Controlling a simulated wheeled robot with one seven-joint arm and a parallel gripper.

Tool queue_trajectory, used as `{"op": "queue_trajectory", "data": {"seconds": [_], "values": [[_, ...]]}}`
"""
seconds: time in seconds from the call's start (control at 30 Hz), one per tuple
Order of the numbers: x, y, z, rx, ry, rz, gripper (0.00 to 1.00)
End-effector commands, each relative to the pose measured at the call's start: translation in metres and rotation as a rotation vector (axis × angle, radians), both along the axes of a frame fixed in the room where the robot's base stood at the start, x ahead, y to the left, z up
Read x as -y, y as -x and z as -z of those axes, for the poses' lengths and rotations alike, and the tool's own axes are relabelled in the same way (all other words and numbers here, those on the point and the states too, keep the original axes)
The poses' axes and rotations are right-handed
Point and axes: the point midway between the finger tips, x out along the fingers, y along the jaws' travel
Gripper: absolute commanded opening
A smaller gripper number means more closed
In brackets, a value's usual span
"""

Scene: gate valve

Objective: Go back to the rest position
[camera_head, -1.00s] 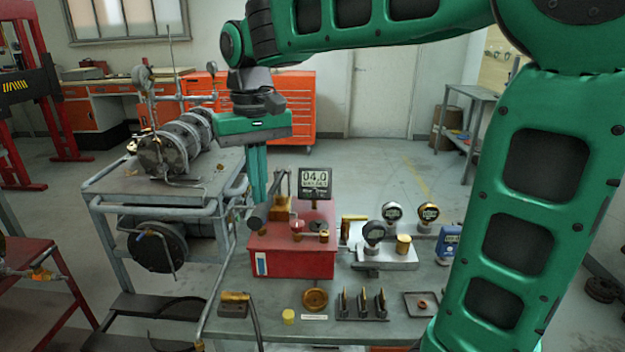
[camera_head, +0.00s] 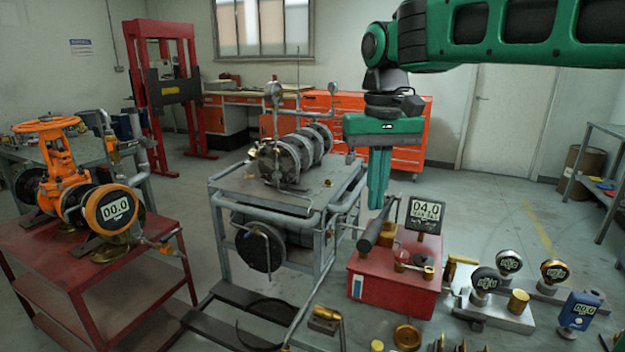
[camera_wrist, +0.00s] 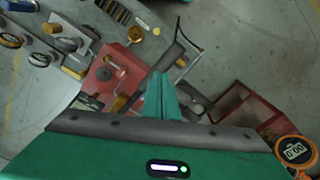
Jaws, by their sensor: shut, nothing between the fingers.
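My gripper (camera_head: 379,192) hangs fingers-down from the green arm, in the upper right half of the head view. Its two fingers are together with nothing between them. In the wrist view the closed fingers (camera_wrist: 160,92) point toward the dark handle of the red box (camera_wrist: 112,80); I cannot tell the exact gap. The orange gate valve (camera_head: 62,165) stands on a red table (camera_head: 55,262) at the left, clear of my gripper.
A grey cart (camera_head: 268,187) with a ribbed metal cylinder stands left of my gripper. Gauges on a metal block (camera_head: 497,313) and a blue meter (camera_head: 578,311) sit right of the red box. Open floor (camera_head: 500,215) lies behind the bench.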

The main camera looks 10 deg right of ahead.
Motion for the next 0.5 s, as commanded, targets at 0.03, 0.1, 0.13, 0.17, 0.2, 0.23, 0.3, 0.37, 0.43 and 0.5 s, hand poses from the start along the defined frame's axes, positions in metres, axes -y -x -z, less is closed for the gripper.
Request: {"op": "queue_trajectory", "data": {"seconds": [0.03, 0.1, 0.13, 0.17, 0.2, 0.23, 0.3, 0.37, 0.43, 0.5], "values": [[0.007, 0.003, 0.003, 0.0, 0.0, 0.014, 0.0], [0.023, 0.01, 0.01, 0.001, 0.001, 0.044, 0.0], [0.032, 0.015, 0.015, 0.0, 0.002, 0.061, 0.0], [0.041, 0.021, 0.021, 0.0, 0.002, 0.078, 0.0], [0.056, 0.03, 0.029, 0.001, 0.002, 0.106, 0.0], [0.067, 0.037, 0.035, 0.0, 0.003, 0.129, 0.0], [0.093, 0.056, 0.052, 0.002, 0.002, 0.181, 0.0], [0.113, 0.075, 0.066, 0.002, 0.002, 0.224, 0.0], [0.135, 0.097, 0.084, 0.002, 0.003, 0.274, 0.0], [0.153, 0.122, 0.102, 0.0, 0.001, 0.321, 0.0]]}}
